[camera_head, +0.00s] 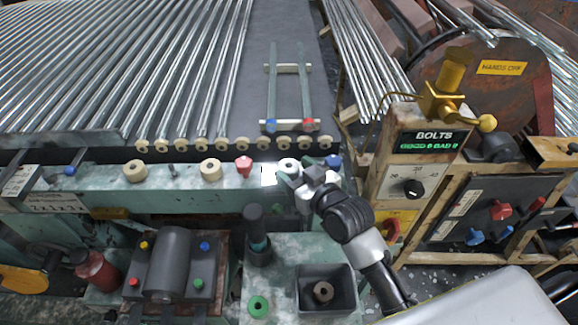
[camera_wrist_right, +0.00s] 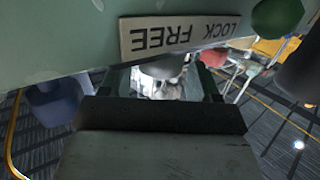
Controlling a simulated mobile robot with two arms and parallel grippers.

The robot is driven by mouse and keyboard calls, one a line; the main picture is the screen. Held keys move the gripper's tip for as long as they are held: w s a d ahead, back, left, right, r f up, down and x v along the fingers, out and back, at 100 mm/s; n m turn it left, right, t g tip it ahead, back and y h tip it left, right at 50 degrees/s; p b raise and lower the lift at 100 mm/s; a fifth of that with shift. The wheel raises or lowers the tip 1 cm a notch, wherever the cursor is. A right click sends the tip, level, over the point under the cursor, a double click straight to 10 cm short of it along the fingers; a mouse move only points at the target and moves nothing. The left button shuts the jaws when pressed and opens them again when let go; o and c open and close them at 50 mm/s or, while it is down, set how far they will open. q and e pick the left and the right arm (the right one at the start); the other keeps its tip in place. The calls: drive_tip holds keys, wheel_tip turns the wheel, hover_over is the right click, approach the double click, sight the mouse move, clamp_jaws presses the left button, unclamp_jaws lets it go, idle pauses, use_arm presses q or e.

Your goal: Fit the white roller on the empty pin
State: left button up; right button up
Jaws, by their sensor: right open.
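A white roller (camera_head: 288,164) with a dark centre sits at the top front edge of the green rail (camera_head: 110,197), right beside my right gripper. My right gripper (camera_head: 303,181) is open, its fingers spread at the rail front. In the right wrist view its two dark fingers (camera_wrist_right: 170,88) stand either side of a pale grey rounded thing (camera_wrist_right: 163,67); I cannot tell whether that is the roller. A short bare dark pin (camera_head: 173,172) stands on the rail between two cream rollers, the left one (camera_head: 135,171) and the right one (camera_head: 210,170). My left gripper is not in view.
A red knob (camera_head: 243,166) stands left of my right gripper and a blue knob (camera_head: 333,160) right of it. A LOCK FREE plate (camera_wrist_right: 180,34) is close to the gripper.

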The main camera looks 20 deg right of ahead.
drive_tip(key=shift+x, duration=1.2)
drive_tip(key=shift+w+a+f, duration=0.1)
drive_tip(key=shift+w, duration=0.05)
drive_tip(key=shift+c, duration=0.8)
drive_tip(key=c, duration=0.5)
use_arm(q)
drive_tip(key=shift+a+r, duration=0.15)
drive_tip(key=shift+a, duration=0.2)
